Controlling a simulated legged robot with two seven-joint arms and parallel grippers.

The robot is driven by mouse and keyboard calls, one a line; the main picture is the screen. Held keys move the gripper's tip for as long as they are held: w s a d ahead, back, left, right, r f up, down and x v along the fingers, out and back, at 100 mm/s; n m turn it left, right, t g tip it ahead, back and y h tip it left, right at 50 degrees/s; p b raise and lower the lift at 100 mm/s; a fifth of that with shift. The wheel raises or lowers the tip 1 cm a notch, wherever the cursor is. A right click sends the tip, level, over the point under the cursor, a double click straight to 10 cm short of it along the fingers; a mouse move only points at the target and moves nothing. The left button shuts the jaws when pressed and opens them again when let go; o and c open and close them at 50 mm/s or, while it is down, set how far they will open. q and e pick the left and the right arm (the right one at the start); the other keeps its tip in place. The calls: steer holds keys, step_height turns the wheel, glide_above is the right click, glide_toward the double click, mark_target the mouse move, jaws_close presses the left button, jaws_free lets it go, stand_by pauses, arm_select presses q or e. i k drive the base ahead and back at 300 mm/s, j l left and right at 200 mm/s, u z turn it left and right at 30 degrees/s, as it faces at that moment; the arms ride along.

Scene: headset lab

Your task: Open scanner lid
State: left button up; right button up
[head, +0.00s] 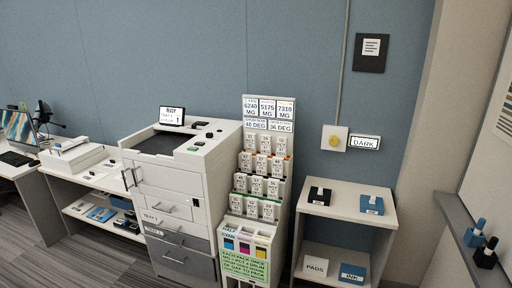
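A white multi-drawer office machine (170,180) stands against the blue wall, left of centre in the head view. Its top holds a recessed dark panel (160,143), with a small screen (172,115) behind it and a few buttons at right. I cannot tell whether a lid is raised there. A smaller white device (72,157) sits on the bench at left; I cannot tell whether it is the scanner or whether its top is open. Neither of my grippers is in view.
A rack of labelled packs (262,175) stands right of the machine. A shelf unit (345,200) holds small black and blue boxes. A ledge (470,222) with stamp-like items runs along the right wall. Striped carpet (85,262) is open at lower left.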

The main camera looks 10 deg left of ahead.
mark_target(70, 156)
steer(key=i+j+u, duration=0.15)
steer(key=i+u, duration=0.55)
steer(key=u, duration=0.15)
steer(key=i+u, duration=0.45)
steer(key=i+l+u, duration=0.25)
steer(key=u, duration=0.2)
steer(key=i+j+u, duration=0.1)
steer(key=i+u, duration=0.2)
steer(key=i, duration=0.15)
steer(key=i+u, duration=0.3)
steer(key=i, duration=0.15)
steer(key=i+j+z, duration=0.1)
steer(key=i+z, duration=0.25)
steer(key=i+j+z, duration=0.75)
steer(key=i, duration=0.15)
steer(key=l, duration=0.1)
